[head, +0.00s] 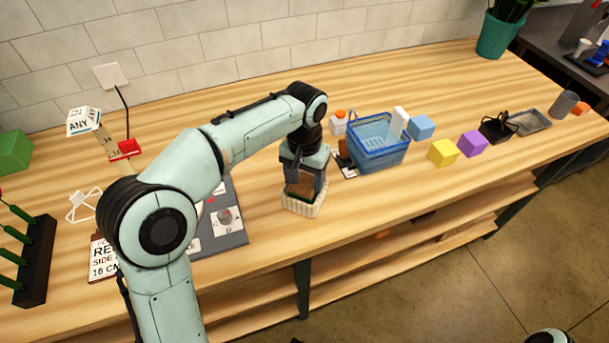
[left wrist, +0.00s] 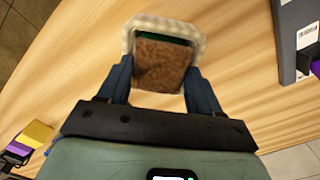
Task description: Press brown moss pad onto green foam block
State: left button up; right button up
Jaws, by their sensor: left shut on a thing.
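My left gripper (head: 304,180) points down over a white ribbed container (head: 305,207) near the table's front edge. It is shut on the brown moss pad (left wrist: 162,65), which shows between its fingers in the left wrist view. The moss pad also shows in the head view (head: 300,188), at the container's mouth. In the left wrist view the container's pale rim (left wrist: 165,22) surrounds the pad's far end. A strip of dark green foam block (left wrist: 160,38) shows inside the rim beyond the pad; the rest is hidden. I cannot tell whether pad and foam touch. My right gripper is out of view.
A blue basket (head: 378,150) stands right of the gripper, with blue, yellow (head: 443,152) and purple (head: 473,143) cubes beyond it. A grey board (head: 232,238) lies to the left. A bright green block (head: 14,151) sits at the far left. Bare wood lies right of the container.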

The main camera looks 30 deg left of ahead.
pick_arm(q)
jog(key=shift+f, duration=0.1)
dwell(0.3)
jog(key=o, duration=1.2)
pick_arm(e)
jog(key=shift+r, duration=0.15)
pick_arm(q)
jog(key=shift+r+p, duration=2.45)
jog(key=shift+r, duration=0.6)
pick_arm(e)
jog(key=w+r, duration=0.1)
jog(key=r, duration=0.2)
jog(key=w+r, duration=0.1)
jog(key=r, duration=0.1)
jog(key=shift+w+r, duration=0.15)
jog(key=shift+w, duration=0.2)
pick_arm(q)
jog(key=shift+f, duration=0.1)
